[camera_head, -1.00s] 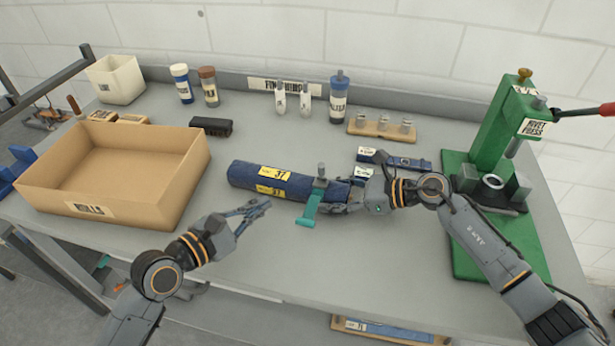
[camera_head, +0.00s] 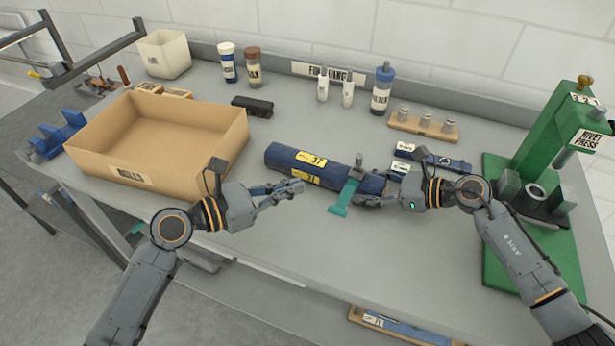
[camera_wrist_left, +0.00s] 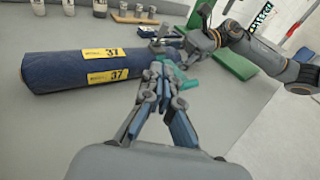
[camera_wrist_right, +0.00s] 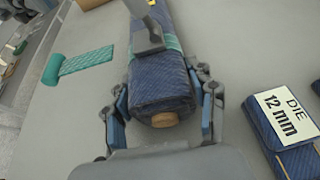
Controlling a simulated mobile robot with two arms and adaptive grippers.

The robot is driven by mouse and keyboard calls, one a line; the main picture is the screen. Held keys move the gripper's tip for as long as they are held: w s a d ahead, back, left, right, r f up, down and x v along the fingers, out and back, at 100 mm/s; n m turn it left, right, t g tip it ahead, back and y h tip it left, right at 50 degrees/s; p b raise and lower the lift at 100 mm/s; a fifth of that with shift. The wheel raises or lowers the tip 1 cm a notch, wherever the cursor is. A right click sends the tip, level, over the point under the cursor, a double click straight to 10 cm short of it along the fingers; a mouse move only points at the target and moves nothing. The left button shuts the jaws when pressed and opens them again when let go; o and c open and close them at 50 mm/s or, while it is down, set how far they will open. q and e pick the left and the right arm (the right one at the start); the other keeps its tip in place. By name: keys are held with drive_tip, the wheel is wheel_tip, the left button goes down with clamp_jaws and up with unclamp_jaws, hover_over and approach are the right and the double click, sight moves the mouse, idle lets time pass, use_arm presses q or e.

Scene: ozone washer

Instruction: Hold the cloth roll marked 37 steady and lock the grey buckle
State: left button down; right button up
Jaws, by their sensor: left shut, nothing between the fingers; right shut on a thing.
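The cloth roll marked 37 (camera_head: 290,160) is a dark blue quilted roll with yellow labels, lying on the bench. A teal strap (camera_head: 340,205) goes around it near its right end, with a loose tail on the bench. The grey buckle (camera_wrist_right: 148,38) sits on the strap with its lever sticking up. My right gripper (camera_wrist_right: 163,105) is shut on the roll's right end, one finger on each side. My left gripper (camera_head: 299,186) is shut and empty in front of the roll, left of the strap tail; it also shows in the left wrist view (camera_wrist_left: 165,75).
A cardboard box (camera_head: 190,165) stands at the left. The green rivet press (camera_head: 545,160) stands at the right. A smaller blue roll (camera_head: 440,160) lies behind my right gripper, with bottles and a wooden holder (camera_head: 425,126) farther back. The bench front is clear.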

use_arm(q)
approach(359, 160)
drive_tip(key=w+d, duration=0.1)
drive_tip(key=w+d+f, duration=0.2)
drive_tip(key=d, duration=0.1)
drive_tip(key=shift+w+d+f, duration=0.1)
drive_tip(key=shift+w, duration=0.2)
drive_tip(key=shift+w+d, duration=0.3)
drive_tip(key=shift+d, duration=0.2)
